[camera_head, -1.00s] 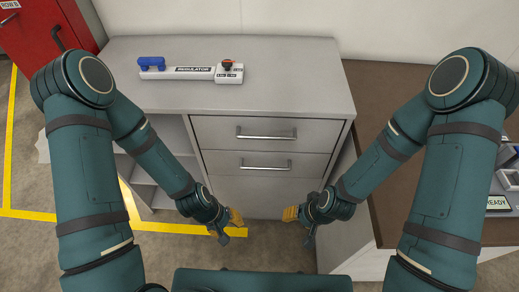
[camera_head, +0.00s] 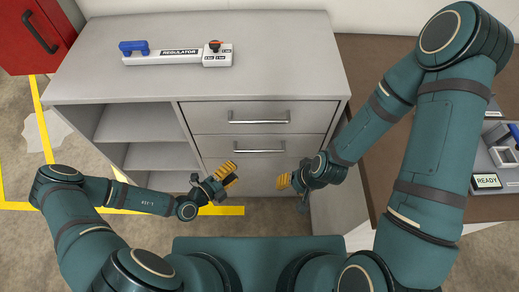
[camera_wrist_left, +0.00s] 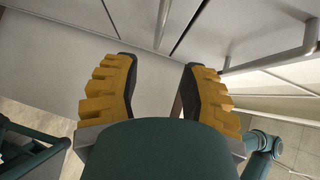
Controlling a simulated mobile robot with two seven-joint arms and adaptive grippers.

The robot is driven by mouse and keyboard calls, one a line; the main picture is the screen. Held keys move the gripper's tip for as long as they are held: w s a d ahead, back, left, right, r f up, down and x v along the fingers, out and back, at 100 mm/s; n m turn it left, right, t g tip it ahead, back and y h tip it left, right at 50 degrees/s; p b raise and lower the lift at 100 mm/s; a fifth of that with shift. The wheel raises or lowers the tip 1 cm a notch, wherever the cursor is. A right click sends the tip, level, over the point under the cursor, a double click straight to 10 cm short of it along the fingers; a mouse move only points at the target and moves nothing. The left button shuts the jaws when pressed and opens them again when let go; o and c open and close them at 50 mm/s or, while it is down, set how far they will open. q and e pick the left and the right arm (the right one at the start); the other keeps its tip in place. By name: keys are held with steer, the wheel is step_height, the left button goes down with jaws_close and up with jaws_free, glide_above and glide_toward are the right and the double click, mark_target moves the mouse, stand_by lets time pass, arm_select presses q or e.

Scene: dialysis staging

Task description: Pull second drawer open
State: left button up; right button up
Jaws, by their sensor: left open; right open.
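The grey cabinet has two closed drawers stacked on its right side. The top drawer (camera_head: 310,115) has a bar handle (camera_head: 258,118). The second drawer (camera_head: 300,146) below it has its own bar handle (camera_head: 259,147). My left gripper (camera_head: 228,174) is open and empty, low in front of the cabinet, below and left of the second handle. In the left wrist view its open fingers (camera_wrist_left: 157,85) face grey panels, with a bar handle (camera_wrist_left: 275,60) to their right; I cannot tell which drawer's. My right gripper (camera_head: 286,181) is open and empty, below and right of the second handle.
A regulator unit (camera_head: 180,56) with a blue part lies on the cabinet top (camera_head: 270,60). Open shelves (camera_head: 145,122) are left of the drawers. A brown table (camera_head: 375,160) stands at the right, and a red cabinet (camera_head: 25,35) at the far left.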

mark_target(260, 150)
arm_select(q)
steer(key=b+x, duration=0.2)
steer(key=x, duration=1.1)
steer(key=shift+w+d, duration=0.15)
steer(key=shift+w, duration=0.25)
jaws_close()
